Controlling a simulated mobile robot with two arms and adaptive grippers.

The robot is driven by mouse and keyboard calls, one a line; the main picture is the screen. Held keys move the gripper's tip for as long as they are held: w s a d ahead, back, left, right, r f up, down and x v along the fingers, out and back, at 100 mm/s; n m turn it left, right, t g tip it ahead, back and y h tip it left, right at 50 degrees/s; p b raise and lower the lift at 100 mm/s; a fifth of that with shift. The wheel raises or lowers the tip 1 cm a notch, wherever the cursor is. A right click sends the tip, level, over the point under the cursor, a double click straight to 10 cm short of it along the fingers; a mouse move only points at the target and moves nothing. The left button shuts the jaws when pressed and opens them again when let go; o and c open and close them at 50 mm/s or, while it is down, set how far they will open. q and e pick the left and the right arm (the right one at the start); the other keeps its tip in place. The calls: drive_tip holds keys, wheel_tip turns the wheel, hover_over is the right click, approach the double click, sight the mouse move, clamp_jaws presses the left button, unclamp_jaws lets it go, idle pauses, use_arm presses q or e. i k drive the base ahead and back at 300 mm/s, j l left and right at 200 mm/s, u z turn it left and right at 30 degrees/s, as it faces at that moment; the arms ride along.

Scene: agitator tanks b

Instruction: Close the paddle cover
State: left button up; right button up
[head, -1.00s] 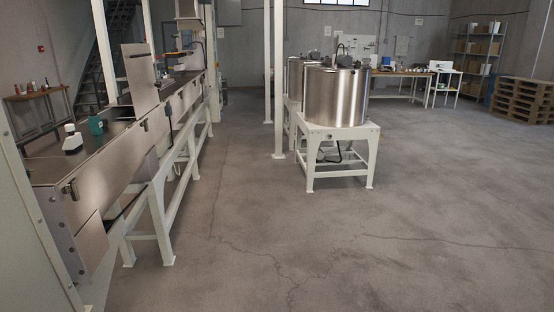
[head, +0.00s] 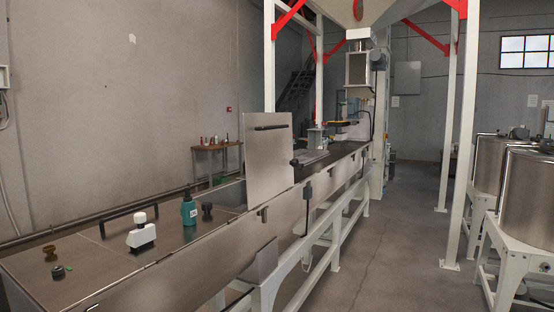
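A flat metal cover panel (head: 269,165) stands upright, hinged open on top of the long steel trough (head: 180,272) in the middle of the head view. It has a dark bar handle (head: 271,127) near its upper edge. I take it to be the paddle cover. Behind and left of it, part of an opening (head: 232,194) in the trough top shows. Neither of my grippers is in view.
On the near trough top stand a white device (head: 141,233), a green bottle (head: 189,208) and small dark knobs. White frame legs (head: 325,243) support the trough. Steel tanks (head: 526,190) stand at the right. Open floor (head: 395,262) lies between.

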sight(269, 162)
drive_tip(key=i+l+u, duration=0.1)
drive_tip(key=u, duration=0.2)
drive_tip(key=i+l+u, duration=0.3)
drive_tip(key=u, duration=0.15)
drive_tip(key=i+l+u, duration=0.3)
drive_tip(key=u, duration=0.15)
drive_tip(key=l, duration=0.1)
